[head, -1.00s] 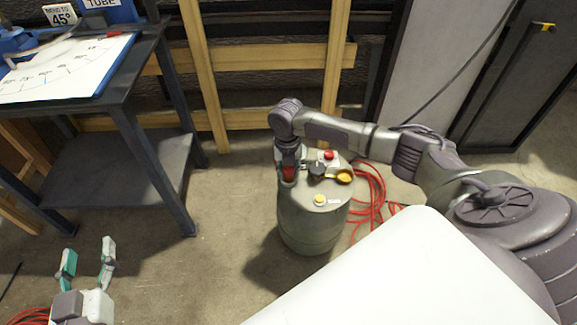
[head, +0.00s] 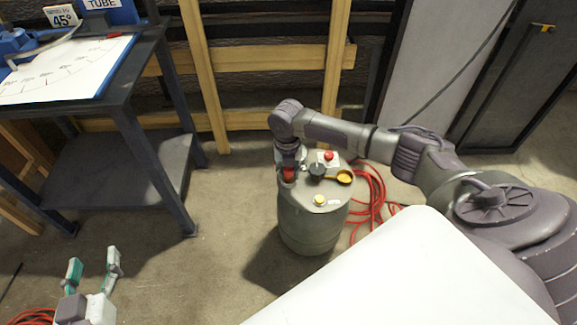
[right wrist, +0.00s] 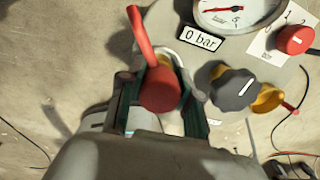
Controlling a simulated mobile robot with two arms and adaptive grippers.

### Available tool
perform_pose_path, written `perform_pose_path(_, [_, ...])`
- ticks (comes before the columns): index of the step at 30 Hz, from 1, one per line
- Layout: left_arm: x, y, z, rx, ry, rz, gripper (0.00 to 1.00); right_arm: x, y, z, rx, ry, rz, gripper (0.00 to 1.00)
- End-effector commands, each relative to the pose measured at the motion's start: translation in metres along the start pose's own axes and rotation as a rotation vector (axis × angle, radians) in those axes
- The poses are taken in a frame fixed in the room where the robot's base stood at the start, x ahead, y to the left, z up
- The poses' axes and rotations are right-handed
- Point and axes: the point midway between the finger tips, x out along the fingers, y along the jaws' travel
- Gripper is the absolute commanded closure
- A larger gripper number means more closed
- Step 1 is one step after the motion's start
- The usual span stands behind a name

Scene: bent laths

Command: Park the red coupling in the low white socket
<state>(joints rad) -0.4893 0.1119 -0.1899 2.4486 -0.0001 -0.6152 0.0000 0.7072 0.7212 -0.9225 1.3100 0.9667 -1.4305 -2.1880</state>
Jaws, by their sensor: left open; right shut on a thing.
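The red coupling (right wrist: 160,92) is between the fingers of my right gripper (right wrist: 161,112) in the right wrist view, with a red hose or handle (right wrist: 139,36) rising from it. In the head view, my right gripper (head: 288,176) points down at the left side of the grey-green tank's top. My left gripper (head: 93,263) is open and empty at the lower left, away from the tank. A pale ring-like part (right wrist: 190,62) shows just behind the coupling. I cannot tell whether it is the low white socket, or whether the coupling touches it.
The tank (head: 312,228) carries a black knob (right wrist: 233,88), a yellow part (head: 345,177), a red knob (right wrist: 296,39) and a gauge (right wrist: 236,12) beside a 0 bar label. Red hose (head: 372,205) lies on the floor right of the tank. A dark workbench (head: 125,105) stands left.

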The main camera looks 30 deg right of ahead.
Motion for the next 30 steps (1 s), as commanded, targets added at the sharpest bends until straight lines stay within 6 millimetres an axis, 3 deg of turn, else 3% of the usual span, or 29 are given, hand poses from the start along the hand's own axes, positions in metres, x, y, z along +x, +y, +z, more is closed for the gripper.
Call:
perform_pose_path(10, [0.0,0.0,0.001,0.0,-0.003,-0.001,0.43,0.0,0.0,0.0,0.0,0.0,0.0,1.0])
perform_pose_path(11, [0.0,0.0,0.001,0.0,-0.003,-0.001,0.43,0.0,0.0,0.0,0.0,0.0,0.0,0.65])
perform_pose_path(16, [0.0,0.0,0.0,0.0,-0.002,-0.001,0.43,0.0,0.0,0.0,0.0,0.0,0.0,0.37])
perform_pose_path(25, [-0.001,0.001,0.002,0.003,-0.006,0.003,0.43,-0.001,0.0,0.0,0.0,0.0,0.0,0.37])
perform_pose_path(30, [-0.001,0.001,0.002,0.001,-0.005,0.002,0.43,-0.017,0.001,0.001,-0.001,-0.003,0.002,0.37])
